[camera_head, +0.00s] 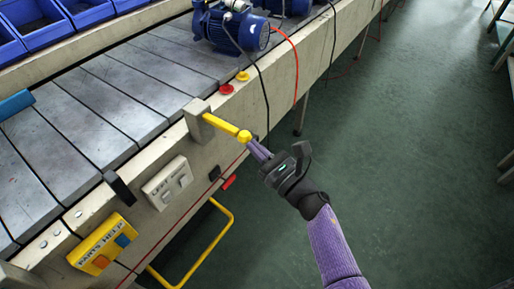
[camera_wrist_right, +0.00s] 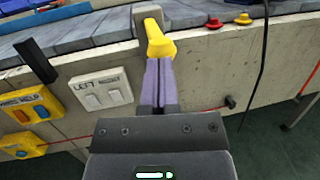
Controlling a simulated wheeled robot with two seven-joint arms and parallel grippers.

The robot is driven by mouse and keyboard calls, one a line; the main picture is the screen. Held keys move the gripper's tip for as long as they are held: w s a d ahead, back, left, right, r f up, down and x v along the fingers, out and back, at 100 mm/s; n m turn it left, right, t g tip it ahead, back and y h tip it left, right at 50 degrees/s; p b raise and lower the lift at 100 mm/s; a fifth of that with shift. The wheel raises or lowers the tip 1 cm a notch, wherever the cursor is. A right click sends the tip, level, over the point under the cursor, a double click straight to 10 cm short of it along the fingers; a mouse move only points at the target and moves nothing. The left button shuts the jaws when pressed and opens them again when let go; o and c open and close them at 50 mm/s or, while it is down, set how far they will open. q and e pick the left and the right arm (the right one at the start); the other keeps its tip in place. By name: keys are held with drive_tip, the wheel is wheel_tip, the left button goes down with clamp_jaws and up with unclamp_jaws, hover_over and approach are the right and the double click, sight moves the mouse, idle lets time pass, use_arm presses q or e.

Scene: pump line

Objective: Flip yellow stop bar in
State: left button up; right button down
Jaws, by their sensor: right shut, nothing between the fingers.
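The yellow stop bar (camera_head: 224,126) sticks out from a grey block on the side rail of the conveyor, pointing toward my right arm. In the right wrist view the stop bar (camera_wrist_right: 158,40) points at the camera, with its thicker end just beyond my fingertips. My right gripper (camera_head: 257,148) is shut and empty, its purple fingers right at the bar's outer end; in the right wrist view the fingers (camera_wrist_right: 158,72) overlap the bar's end. I cannot tell whether they touch it. My left gripper is not in view.
The conveyor (camera_head: 90,100) carries a blue pump (camera_head: 238,28). A white switch box (camera_head: 168,184) and a yellow parts-help box (camera_head: 102,244) sit on its side. Red (camera_head: 227,88) and yellow (camera_head: 243,76) buttons, hanging cables and a yellow rail (camera_head: 215,240) are nearby. Floor at right is clear.

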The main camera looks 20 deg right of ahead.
sight(221, 130)
drive_tip(key=w+a+b, duration=0.4)
drive_tip(key=w, duration=0.1)
drive_tip(key=w+a+b, duration=0.2)
drive_tip(key=shift+w+f, duration=0.35)
drive_tip(key=shift+w+a+r, duration=0.1)
drive_tip(key=shift+w+r, duration=0.05)
drive_tip(key=shift+w, duration=0.1)
drive_tip(key=shift+r, duration=0.3)
